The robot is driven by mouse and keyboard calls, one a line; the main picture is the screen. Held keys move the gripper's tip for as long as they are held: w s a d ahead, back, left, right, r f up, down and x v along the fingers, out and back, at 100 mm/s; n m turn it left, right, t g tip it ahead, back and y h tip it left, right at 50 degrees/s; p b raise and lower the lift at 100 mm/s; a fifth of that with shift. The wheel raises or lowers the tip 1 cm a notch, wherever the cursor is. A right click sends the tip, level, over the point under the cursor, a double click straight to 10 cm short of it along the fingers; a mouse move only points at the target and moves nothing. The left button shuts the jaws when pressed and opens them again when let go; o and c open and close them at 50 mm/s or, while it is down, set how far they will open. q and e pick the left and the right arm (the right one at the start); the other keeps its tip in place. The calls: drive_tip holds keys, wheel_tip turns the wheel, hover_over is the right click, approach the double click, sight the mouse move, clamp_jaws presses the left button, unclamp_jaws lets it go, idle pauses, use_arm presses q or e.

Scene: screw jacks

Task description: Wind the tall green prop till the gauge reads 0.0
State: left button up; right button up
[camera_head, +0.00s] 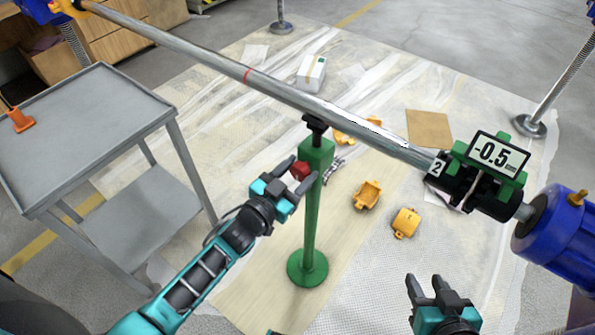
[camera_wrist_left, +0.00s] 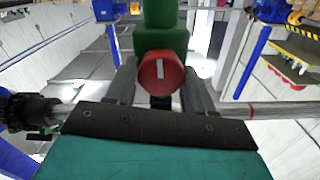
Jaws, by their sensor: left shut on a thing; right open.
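The tall green prop (camera_head: 312,205) stands upright on a round base, its black head under the long steel shaft (camera_head: 250,78). A red knob (camera_head: 300,169) sits on the left side of its upper block. My left gripper (camera_head: 298,174) is shut on this knob; in the left wrist view the red knob (camera_wrist_left: 161,73), with a white mark on its face, sits between the fingers. The gauge (camera_head: 492,154) on the shaft at the right reads -0.5, with a unit too small to read. My right gripper (camera_head: 429,288) is open and empty at the lower right, apart from the prop.
A grey two-tier cart (camera_head: 85,125) with an orange cone (camera_head: 20,121) stands at the left. Yellow-orange clamp parts (camera_head: 405,223), a white box (camera_head: 311,72) and a cardboard sheet (camera_head: 429,128) lie on the floor. A blue motor (camera_head: 560,235) is at the right.

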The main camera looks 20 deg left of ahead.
use_arm(q)
drive_tip(key=o, duration=1)
drive_tip(key=shift+c, duration=0.2)
drive_tip(key=p+v, duration=0.1)
drive_tip(key=v, duration=1.2)
drive_tip(key=shift+p, duration=0.35)
idle(0.8)
